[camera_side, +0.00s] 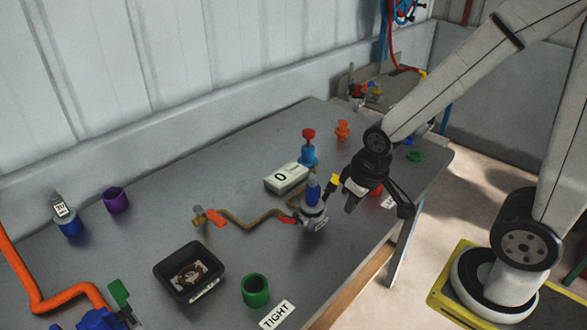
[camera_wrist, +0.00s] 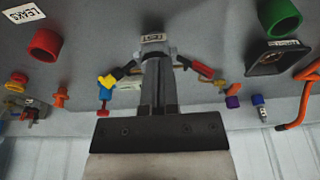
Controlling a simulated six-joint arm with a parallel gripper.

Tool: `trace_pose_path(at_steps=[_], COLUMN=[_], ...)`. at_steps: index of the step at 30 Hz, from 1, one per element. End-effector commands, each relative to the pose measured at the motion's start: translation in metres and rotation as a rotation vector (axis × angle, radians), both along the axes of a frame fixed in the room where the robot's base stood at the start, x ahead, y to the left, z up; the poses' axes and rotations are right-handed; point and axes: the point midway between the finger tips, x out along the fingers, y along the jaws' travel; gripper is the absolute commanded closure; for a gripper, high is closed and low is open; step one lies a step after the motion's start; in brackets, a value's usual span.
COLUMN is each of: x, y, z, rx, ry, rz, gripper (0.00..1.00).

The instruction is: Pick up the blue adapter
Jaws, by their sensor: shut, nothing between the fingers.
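The blue adapter (camera_side: 70,222) seems to be the short blue cylinder with a grey metal stem and white label, upright at the far left of the table in the side view. A small labelled blue piece (camera_wrist: 259,108) at right in the wrist view looks like the same part. My gripper (camera_side: 351,206) is shut and empty, pointing down just right of the grey test fitting (camera_side: 313,215), far from the adapter. In the wrist view its closed fingers (camera_wrist: 157,62) partly hide the fitting behind the TEST label.
A purple cup (camera_side: 116,200) stands beside the adapter. A black tray (camera_side: 160,272), green cup (camera_side: 255,291), brass hose (camera_side: 245,219) and grey box marked 0 (camera_side: 286,179) lie between. An orange pipe (camera_side: 20,276) runs at left.

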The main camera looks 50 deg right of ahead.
Motion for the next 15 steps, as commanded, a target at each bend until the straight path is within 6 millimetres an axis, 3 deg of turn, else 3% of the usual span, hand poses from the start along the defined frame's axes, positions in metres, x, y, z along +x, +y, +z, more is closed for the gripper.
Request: trace_pose_path(at_steps=[3,9,15], x=[0.0,0.0,0.0], y=[0.0,0.0,0.0], z=[0.0,0.0,0.0], rx=[0.0,0.0,0.0], ry=[0.0,0.0,0.0], rz=[0.0,0.0,0.0], gripper=[0.97,0.33,0.3])
